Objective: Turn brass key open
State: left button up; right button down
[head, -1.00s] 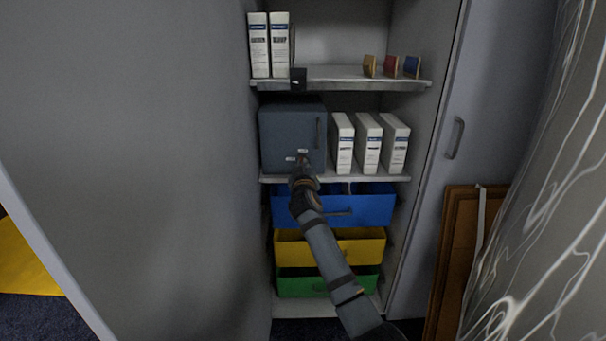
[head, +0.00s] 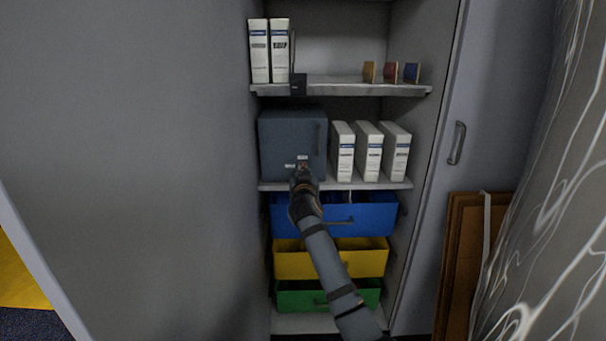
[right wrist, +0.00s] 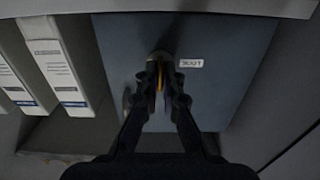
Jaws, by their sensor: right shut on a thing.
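A blue-grey safe box (head: 285,135) stands on the middle shelf of the cabinet, its door shut, with a handle (head: 318,137) at its right side. My right gripper (head: 303,168) is at the lower part of the safe's front and partly hides it. In the right wrist view my gripper (right wrist: 162,88) is shut on a small brass key (right wrist: 160,74), which sits at the round lock (right wrist: 158,57) on the blue-grey front. A small white label (right wrist: 189,63) is beside the lock. The fingers hide much of the key, so its exact angle is unclear. My left gripper is not in view.
White binders (head: 368,152) stand close to the right of the safe. Blue (head: 370,212), yellow (head: 300,262) and green (head: 300,296) drawers lie below. A grey panel (head: 130,150) fills the left. A small dark box (head: 298,85) sits at the upper shelf's edge.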

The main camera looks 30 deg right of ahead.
jog(key=c, duration=1.5)
grip_release()
jog(key=v, duration=1.2)
